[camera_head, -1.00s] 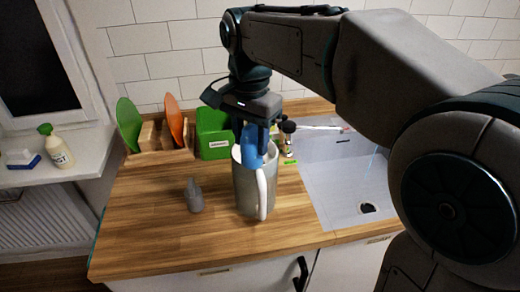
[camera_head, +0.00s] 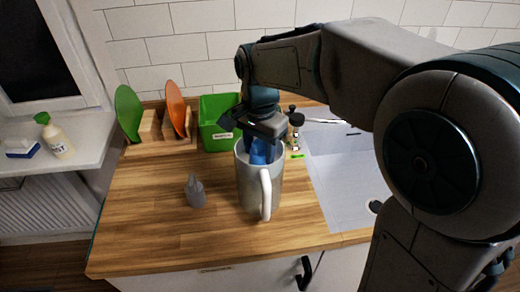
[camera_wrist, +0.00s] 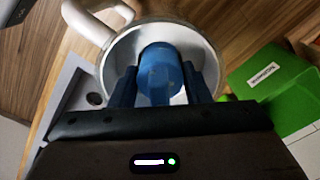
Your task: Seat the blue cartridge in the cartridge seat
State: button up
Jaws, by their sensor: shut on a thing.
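The blue cartridge (camera_head: 259,151) is between the fingers of my gripper (camera_head: 262,146), partly inside the mouth of a grey pitcher-like vessel (camera_head: 259,188) with a white handle. In the wrist view the cartridge (camera_wrist: 160,70) shows as a blue cylinder inside the round light rim of the vessel (camera_wrist: 208,50). My gripper (camera_wrist: 162,88) is shut on it, one finger on each side. The vessel stands upright on the wooden counter. Its inside bottom and the cartridge's lower end are hidden, so I cannot tell whether the cartridge touches a seat.
A small grey bottle (camera_head: 195,191) stands left of the vessel. A green bin (camera_head: 218,123) is behind it, with green (camera_head: 128,112) and orange (camera_head: 175,107) boards to the left. The sink (camera_head: 340,180) lies right. The front left counter is clear.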

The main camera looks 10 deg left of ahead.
jog(key=shift+f, duration=0.35)
jog(key=shift+f, duration=0.15)
jog(key=o, duration=1.1)
jog(key=shift+o, duration=0.2)
